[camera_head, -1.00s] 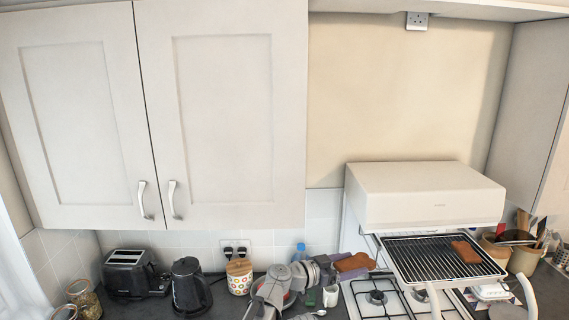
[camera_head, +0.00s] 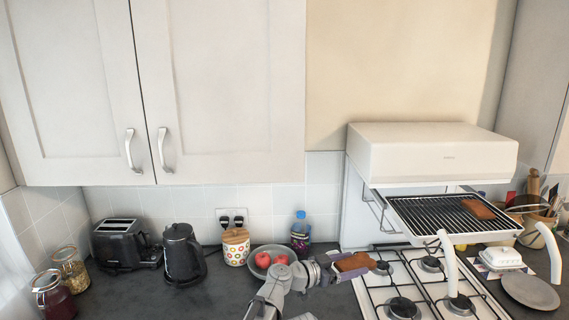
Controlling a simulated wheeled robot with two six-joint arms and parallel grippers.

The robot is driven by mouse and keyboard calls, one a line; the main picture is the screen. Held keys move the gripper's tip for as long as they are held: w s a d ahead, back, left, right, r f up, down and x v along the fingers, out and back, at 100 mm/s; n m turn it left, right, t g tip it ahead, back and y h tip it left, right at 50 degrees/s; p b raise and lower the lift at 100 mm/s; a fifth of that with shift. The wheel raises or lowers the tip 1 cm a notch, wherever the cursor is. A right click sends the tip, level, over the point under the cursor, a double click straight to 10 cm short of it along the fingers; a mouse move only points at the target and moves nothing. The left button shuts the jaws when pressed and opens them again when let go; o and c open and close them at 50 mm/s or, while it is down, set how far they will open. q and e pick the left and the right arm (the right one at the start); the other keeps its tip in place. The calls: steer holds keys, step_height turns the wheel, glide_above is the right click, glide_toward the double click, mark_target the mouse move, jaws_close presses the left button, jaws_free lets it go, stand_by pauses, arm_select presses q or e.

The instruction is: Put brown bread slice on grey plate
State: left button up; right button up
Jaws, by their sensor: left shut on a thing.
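My left gripper (camera_head: 342,268) reaches in from the bottom, beside the left edge of the hob. It is shut on a brown bread slice (camera_head: 357,261), held above the counter and hob edge. A second brown bread slice (camera_head: 478,209) lies on the wire rack of the grill pan (camera_head: 405,210). The grey plate (camera_head: 531,291) lies on the counter right of the hob, with nothing seen on it. My right gripper is not in view.
A white butter dish (camera_head: 502,257) is behind the plate. A grey bowl (camera_head: 284,252) with red apples, a jar, a kettle and a toaster stand left.

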arm_select(q)
step_height(320, 180, down, 3)
steer(key=shift+f+b, duration=0.1)
steer(key=shift+b, duration=0.7)
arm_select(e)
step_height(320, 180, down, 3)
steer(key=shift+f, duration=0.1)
